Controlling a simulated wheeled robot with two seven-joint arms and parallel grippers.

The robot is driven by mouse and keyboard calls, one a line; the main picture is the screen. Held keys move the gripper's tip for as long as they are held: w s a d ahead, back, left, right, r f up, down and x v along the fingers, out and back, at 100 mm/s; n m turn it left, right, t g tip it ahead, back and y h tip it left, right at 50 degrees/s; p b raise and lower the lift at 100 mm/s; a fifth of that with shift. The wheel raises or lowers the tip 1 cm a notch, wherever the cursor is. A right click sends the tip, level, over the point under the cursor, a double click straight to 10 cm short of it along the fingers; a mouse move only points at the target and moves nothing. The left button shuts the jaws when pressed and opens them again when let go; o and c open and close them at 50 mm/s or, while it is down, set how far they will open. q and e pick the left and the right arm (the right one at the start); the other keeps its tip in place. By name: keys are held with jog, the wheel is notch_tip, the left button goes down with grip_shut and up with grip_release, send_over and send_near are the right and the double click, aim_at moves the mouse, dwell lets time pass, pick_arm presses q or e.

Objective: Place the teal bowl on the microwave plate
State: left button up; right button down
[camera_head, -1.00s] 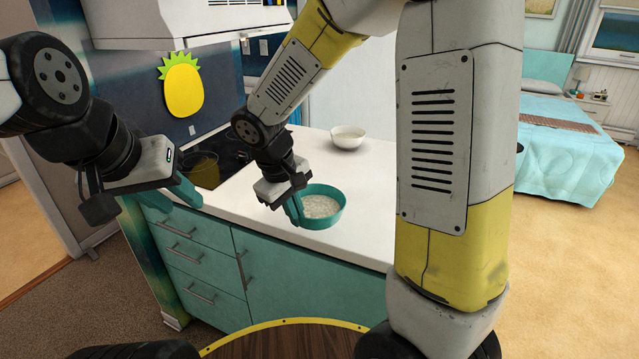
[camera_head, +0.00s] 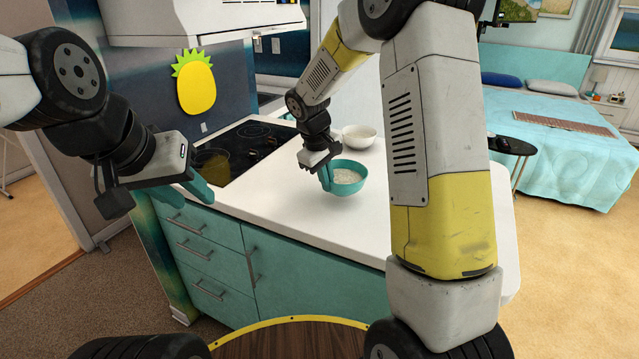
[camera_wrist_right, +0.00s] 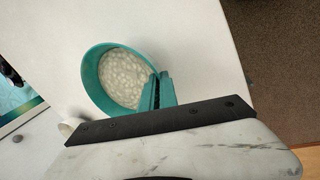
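The teal bowl (camera_head: 348,181), filled with pale, lumpy contents, is at my right gripper (camera_head: 325,177) over the white counter. In the right wrist view the fingers of my right gripper (camera_wrist_right: 158,90) are closed on the rim of the teal bowl (camera_wrist_right: 92,88). The bowl looks slightly tilted in the head view; any gap beneath it is hard to judge. My left gripper (camera_head: 183,191) is empty, with its teal fingers apart, by the counter's front left edge. The microwave and its plate are not visible.
A white bowl (camera_head: 359,137) stands on the counter (camera_head: 300,215) behind the teal bowl. My right arm hides the counter's right part.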

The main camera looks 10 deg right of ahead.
jog(key=shift+s+a+f, duration=0.1)
jog(key=shift+f, duration=1.45)
jog(key=shift+f, duration=0.2)
jog(key=c, duration=1.6)
grip_release()
jog(key=shift+c, duration=0.2)
